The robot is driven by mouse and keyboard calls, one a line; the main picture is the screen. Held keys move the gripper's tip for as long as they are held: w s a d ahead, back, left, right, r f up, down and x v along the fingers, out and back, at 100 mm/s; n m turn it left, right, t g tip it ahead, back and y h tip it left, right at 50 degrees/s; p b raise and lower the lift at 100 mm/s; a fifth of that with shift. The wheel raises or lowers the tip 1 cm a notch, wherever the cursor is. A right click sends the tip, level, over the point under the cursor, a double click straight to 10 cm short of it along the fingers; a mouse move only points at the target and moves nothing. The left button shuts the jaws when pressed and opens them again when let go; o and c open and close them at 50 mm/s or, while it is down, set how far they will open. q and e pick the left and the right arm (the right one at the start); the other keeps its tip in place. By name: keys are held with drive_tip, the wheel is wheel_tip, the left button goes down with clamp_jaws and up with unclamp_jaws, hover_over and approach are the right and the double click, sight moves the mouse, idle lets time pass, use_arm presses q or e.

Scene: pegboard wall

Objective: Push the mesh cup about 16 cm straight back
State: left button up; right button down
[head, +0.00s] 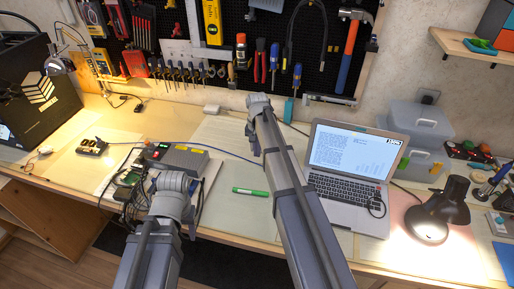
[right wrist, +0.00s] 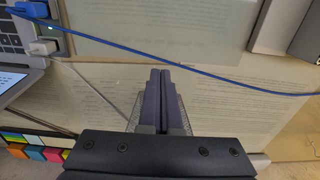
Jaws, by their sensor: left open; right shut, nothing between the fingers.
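In the right wrist view my right gripper (right wrist: 160,75) is shut and empty, its two dark fingers side by side. A grey mesh-like surface, probably the mesh cup (right wrist: 184,115), shows in thin strips on both sides of the fingers. Most of it is hidden behind them, so I cannot tell whether they touch it. In the head view I cannot make out the cup; my right arm covers the middle of the desk. My left arm shows at the lower left, but its gripper is out of sight.
An open laptop (head: 346,175) stands right of my right arm, with a black lamp (head: 437,212) further right. A green marker (head: 250,191) lies between my arms. A blue cable (right wrist: 190,68) crosses the papers beyond my right fingertips. A tool-covered pegboard (head: 165,25) stands behind.

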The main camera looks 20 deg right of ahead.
wheel_tip(320, 180, up, 9)
drive_tip(key=p, duration=0.7)
drive_tip(key=shift+d+f, duration=0.15)
drive_tip(key=shift+f, duration=0.05)
drive_tip(key=s+a+n, duration=0.5)
drive_tip(key=s+a, duration=0.4)
drive_tip(key=s, duration=0.3)
drive_tip(key=s+a+n+h, duration=0.1)
drive_tip(key=s+a+n, duration=0.4)
drive_tip(key=s+a, duration=0.5)
drive_tip(key=s, duration=0.3)
drive_tip(key=shift+a+n, duration=0.3)
drive_tip(key=shift+n, duration=0.1)
